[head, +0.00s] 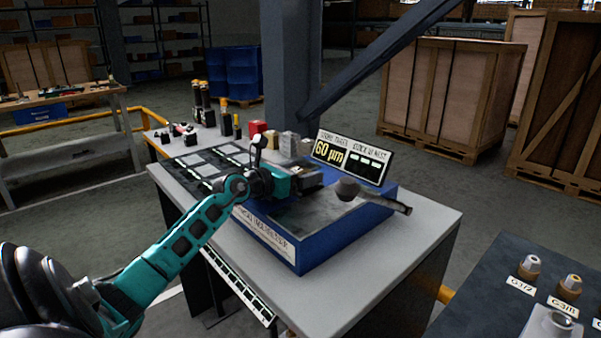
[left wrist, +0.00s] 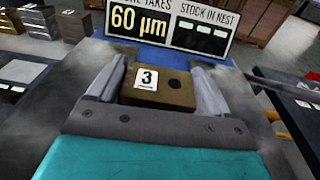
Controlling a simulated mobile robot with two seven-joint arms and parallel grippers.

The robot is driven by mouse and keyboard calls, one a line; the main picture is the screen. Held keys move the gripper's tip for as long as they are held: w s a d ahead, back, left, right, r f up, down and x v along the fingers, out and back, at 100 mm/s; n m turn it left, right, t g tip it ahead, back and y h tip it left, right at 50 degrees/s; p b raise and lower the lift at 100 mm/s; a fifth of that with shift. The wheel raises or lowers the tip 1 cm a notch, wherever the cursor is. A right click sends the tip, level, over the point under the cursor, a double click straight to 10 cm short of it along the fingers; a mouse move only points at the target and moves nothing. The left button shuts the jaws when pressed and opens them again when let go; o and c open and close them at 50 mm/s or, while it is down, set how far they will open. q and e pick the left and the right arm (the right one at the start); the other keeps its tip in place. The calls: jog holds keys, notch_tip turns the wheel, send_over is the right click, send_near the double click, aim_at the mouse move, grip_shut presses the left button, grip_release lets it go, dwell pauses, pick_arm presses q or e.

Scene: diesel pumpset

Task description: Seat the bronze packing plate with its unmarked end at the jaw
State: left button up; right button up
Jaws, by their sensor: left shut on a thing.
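A bronze-brown block, the packing plate (left wrist: 160,93), sits between the two grey fingers of my left gripper (left wrist: 158,82) in the left wrist view. It has a white label with a black "3" on its left part and a dark round hole to the right of it. My left gripper (head: 306,178) is shut on this plate, over the blue fixture (head: 335,232) in the head view. The plate's far end and underside are hidden, and I cannot tell whether it touches the fixture. The jaw cannot be clearly made out. My right gripper is not in view.
A sign (head: 352,157) reading "60 µm" and "STOCK IN NEST" stands behind the fixture. A dark bar with a round knob (head: 347,189) lies over the fixture's right side. Trays (head: 205,165) and small parts occupy the bench's left and back. The bench top (head: 425,222) is clear at right.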

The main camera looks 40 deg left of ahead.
pick_arm(q)
jog(key=shift+s+d+f, duration=0.1)
jog(key=shift+d+f, duration=0.05)
jog(key=shift+f, duration=0.4)
jog(key=shift+d+f, duration=0.1)
jog(key=shift+f, duration=0.45)
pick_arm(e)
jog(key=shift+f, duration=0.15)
pick_arm(q)
jog(key=o, duration=1.4)
jog(key=shift+o, duration=0.3)
jog(key=shift+f+g, duration=0.15)
jog(key=shift+g, duration=0.15)
jog(key=shift+s, duration=0.7)
jog(key=s+r, duration=0.1)
jog(key=s, duration=0.2)
jog(key=s+r, duration=0.1)
jog(key=s, duration=0.2)
jog(key=s+a+r, duration=0.1)
jog(key=s, duration=0.3)
jog(key=shift+r+p, duration=0.2)
jog(key=shift+p, duration=0.15)
jog(key=shift+s+r, duration=0.35)
jog(key=shift+s, duration=0.25)
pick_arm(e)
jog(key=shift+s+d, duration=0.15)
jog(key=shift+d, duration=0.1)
pick_arm(q)
jog(key=shift+r, duration=0.1)
